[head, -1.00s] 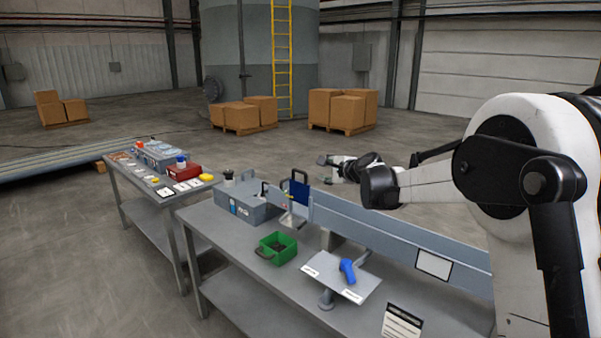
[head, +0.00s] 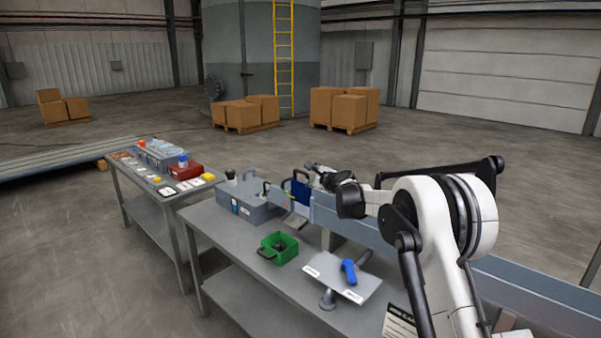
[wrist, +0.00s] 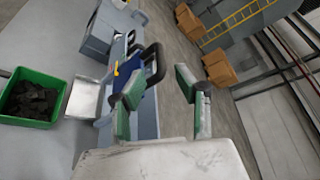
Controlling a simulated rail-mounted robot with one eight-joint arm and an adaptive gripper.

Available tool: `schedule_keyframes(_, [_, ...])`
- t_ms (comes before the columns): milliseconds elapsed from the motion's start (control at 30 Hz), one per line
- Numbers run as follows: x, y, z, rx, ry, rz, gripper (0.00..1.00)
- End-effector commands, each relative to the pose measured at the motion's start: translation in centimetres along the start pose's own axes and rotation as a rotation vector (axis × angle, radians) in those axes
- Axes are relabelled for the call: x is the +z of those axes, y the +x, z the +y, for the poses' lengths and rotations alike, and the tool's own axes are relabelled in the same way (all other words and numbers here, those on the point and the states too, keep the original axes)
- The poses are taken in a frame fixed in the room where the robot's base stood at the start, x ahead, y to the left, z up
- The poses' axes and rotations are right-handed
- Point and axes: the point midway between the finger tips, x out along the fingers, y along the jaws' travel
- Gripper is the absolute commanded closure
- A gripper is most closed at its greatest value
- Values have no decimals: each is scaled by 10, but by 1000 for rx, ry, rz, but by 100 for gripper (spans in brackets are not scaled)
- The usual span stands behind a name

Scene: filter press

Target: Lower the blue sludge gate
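The blue sludge gate (head: 299,192) stands upright across the long grey channel, with a black handle on top. In the wrist view the gate (wrist: 129,66) shows partly behind my left finger, and its black looped handle (wrist: 157,64) is just beyond the fingertips. My gripper (wrist: 160,84) is open and empty, with green pads on both fingers. The handle lies nearer the left finger and appears untouched. In the head view my gripper (head: 313,168) is just right of the gate, small and partly hard to make out.
The grey channel (head: 362,227) runs along the bench beneath my arm. A green bin (head: 279,247) with dark lumps and a plate with a blue tool (head: 349,271) are in front. A grey box (head: 245,205) stands left of the gate. Cardboard boxes (head: 345,107) are far behind.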

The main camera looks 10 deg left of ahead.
Motion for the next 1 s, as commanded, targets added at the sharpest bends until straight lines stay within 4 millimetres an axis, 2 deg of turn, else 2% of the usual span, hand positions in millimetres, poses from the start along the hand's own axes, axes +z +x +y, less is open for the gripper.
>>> schedule_keyframes(200, [1, 29, 0, 0, -1, 0, 68])
schedule_keyframes(500, [0, 61, 0, 1, -1, 0, 68])
schedule_keyframes(733, [0, 76, 0, 0, 0, 0, 68])
schedule_keyframes(1000, [0, 80, 0, 0, 0, 0, 68])
